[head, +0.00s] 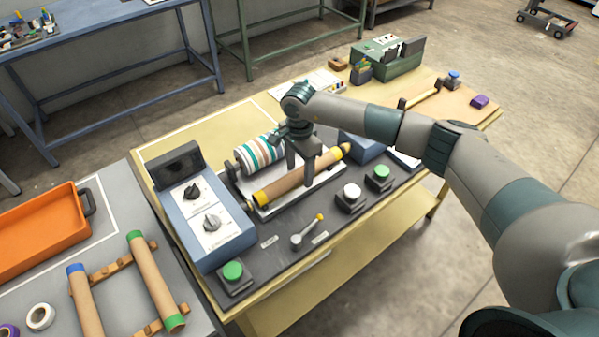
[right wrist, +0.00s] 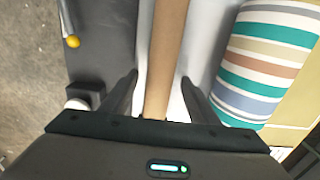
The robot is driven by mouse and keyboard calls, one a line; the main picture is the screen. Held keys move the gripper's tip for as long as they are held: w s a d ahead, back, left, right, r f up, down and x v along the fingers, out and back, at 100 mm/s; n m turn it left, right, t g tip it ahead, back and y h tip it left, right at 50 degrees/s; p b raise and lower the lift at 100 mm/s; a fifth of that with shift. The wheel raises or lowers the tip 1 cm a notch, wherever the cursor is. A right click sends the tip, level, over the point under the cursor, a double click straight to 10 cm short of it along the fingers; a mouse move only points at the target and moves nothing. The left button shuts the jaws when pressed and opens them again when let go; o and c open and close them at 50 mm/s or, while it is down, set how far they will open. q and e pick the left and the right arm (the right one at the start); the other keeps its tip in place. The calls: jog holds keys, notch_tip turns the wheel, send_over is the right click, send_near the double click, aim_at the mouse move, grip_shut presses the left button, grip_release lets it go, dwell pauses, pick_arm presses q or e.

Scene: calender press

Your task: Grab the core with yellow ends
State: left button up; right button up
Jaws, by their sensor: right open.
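The core with yellow ends (head: 279,187) is a brown tube lying on the light bed of the press, in front of a striped roll (head: 259,154). Its yellow ends show in the head view at lower left and upper right. My right gripper (head: 301,176) is open and points down over the core's middle. In the right wrist view the brown tube (right wrist: 168,50) runs between the two spread fingers (right wrist: 160,80), with a gap on both sides. The yellow ends are out of that view. My left gripper is not in view.
A blue control box (head: 203,222) with knobs stands left of the press. Green and white buttons and a yellow-tipped lever (head: 308,232) lie in front. Cores with green ends (head: 155,280) and blue end (head: 84,300) rest on a wooden rack, beside an orange tray (head: 40,235).

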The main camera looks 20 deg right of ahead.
aim_at(300, 170)
jog(key=shift+c, duration=0.6)
jog(key=c, duration=1)
jog(key=shift+c, duration=0.2)
jog(key=shift+r+b, duration=0.7)
jog(key=shift+r, duration=0.05)
notch_tip(300, 170, up, 2)
jog(key=shift+r+b, duration=0.2)
jog(key=shift+b, duration=0.65)
jog(key=s+d+r+b, duration=0.4)
jog(key=s+d+r, duration=0.3)
jog(key=d, duration=0.2)
jog(key=shift+s, duration=0.25)
